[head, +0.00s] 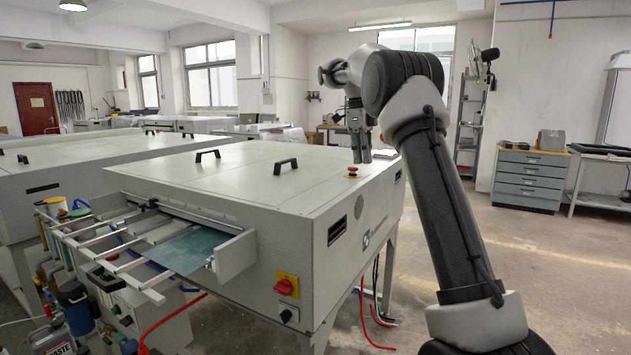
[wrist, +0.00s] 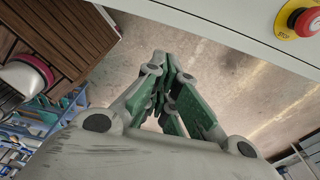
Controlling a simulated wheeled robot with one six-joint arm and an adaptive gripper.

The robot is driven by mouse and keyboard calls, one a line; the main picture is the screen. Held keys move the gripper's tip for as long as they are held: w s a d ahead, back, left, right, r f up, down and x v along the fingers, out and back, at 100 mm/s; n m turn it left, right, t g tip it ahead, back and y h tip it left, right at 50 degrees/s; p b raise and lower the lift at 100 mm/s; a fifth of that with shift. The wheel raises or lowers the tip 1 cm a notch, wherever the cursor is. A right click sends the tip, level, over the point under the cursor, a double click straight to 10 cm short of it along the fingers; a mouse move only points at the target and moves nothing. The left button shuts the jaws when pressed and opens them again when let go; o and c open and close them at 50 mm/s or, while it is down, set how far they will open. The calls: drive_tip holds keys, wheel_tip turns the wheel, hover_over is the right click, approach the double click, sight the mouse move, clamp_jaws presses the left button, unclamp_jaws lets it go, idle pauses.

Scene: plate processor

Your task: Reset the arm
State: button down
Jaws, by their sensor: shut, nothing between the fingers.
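My gripper (head: 361,158) points down beside the far right part of the plate processor (head: 235,180), near the red stop button (head: 352,171) on its top. My arm reaches up from the lower right and bends over to it. In the wrist view my gripper (wrist: 168,68) is shut and empty, its green-sided fingers converging. The red stop button with its yellow collar (wrist: 308,20) shows at the upper right of that view, apart from the fingers. The processor's pale edge (wrist: 215,18) runs across the top, with floor visible beyond the fingertips.
A blue-green plate (head: 188,250) lies on the feed rails at the processor's front. A red switch on a yellow plate (head: 287,284) is on its front corner. A grey drawer cabinet (head: 530,178) stands at the back right. Open floor (head: 560,270) lies right of my arm.

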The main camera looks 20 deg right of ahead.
drive_tip(key=s+a+f+n, duration=0.1)
drive_tip(key=s+f+n, duration=0.45)
drive_tip(key=n, duration=0.85)
drive_tip(key=s+a+n+t, duration=0.2)
drive_tip(key=s+n, duration=0.2)
drive_tip(key=s, duration=0.7)
drive_tip(key=s+a+f+n+t, duration=0.1)
drive_tip(key=s+a+n, duration=0.2)
drive_tip(key=s, duration=0.9)
drive_tip(key=s+a+f+n+t, duration=0.1)
drive_tip(key=s+n, duration=0.5)
drive_tip(key=s, duration=0.6)
drive_tip(key=shift+a+f+n+t+y, duration=0.25)
drive_tip(key=shift+a+n+t+y, duration=0.15)
drive_tip(key=shift+a+t, duration=0.35)
